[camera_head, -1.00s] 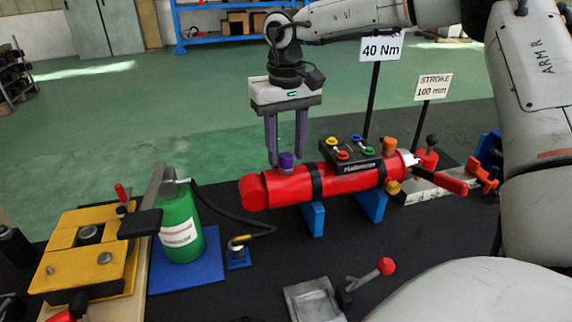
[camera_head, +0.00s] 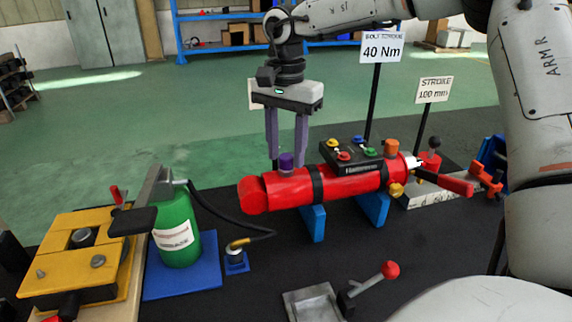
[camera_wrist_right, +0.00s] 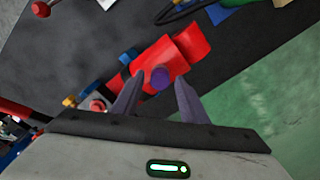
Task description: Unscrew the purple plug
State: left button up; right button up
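The purple plug (camera_head: 286,161) stands upright on top of the red cylinder (camera_head: 335,189), near its left end. My right gripper (camera_head: 287,162) points down with its fingers apart, just over or behind the plug in the head view. In the right wrist view the purple plug (camera_wrist_right: 160,78) lies between and just beyond the two fingertips (camera_wrist_right: 158,84) of my right gripper, with gaps on both sides. Nothing is held. The red cylinder also shows in the right wrist view (camera_wrist_right: 185,45). My left gripper is not in view.
The cylinder rests on blue supports (camera_head: 371,208). A black block with coloured caps (camera_head: 351,156) and an orange plug (camera_head: 391,148) stand to the right. A green bottle (camera_head: 178,230) and yellow press (camera_head: 80,255) stand at left. A red-knobbed lever (camera_head: 388,269) stands in front.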

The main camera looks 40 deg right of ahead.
jog(key=m, duration=0.4)
jog(key=shift+b, duration=0.35)
jog(key=m, duration=0.3)
jog(key=shift+m+b, duration=0.3)
jog(key=shift+b, duration=0.1)
jog(key=m, duration=0.4)
jog(key=shift+m+b, duration=0.4)
jog(key=shift+m, duration=1.2)
grip_shut()
